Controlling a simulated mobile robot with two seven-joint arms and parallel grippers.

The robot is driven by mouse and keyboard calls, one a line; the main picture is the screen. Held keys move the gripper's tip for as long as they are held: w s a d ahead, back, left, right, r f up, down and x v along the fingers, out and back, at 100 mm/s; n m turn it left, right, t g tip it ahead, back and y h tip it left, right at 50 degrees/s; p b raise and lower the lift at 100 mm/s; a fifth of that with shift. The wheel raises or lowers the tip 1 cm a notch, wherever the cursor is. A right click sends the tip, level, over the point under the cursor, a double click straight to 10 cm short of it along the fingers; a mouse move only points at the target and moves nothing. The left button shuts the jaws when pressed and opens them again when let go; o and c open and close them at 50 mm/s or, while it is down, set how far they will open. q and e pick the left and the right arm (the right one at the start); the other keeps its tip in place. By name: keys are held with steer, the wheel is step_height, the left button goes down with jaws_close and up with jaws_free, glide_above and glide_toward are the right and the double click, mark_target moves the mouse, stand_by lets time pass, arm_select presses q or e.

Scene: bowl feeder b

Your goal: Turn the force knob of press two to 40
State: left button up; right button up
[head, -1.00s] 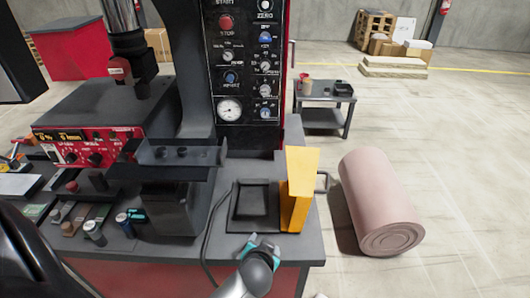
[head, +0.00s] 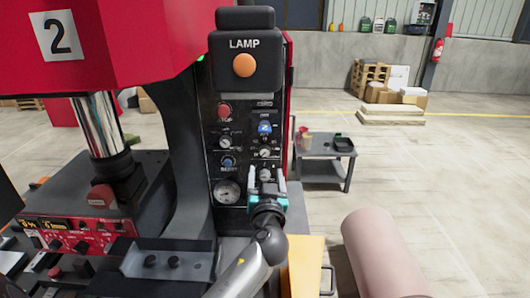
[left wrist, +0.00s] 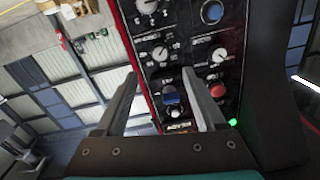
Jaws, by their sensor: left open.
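Press two stands at the left of the head view, with a white 2 plate (head: 58,36) on its red head. Its black control panel (head: 212,120) carries several small knobs, including a blue knob (head: 264,128) and a grey-white knob (head: 265,153) below it. The labels are too small to tell which is the force knob. My left gripper (head: 266,180) is open in front of the panel's lower right, hiding that part. In the left wrist view, a blue knob (left wrist: 172,98) shows between the open fingers (left wrist: 165,85), which seem apart from it. My right gripper is not in view.
A lamp box (head: 244,65) with an orange lamp tops the panel. A round gauge (head: 227,192) is left of my gripper. A small grey table (head: 322,150) stands behind.

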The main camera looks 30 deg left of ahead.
mark_target(265, 153)
arm_select(q)
steer(key=p+x, duration=0.1)
steer(key=x, duration=0.9)
jaws_close()
stand_by(0.6)
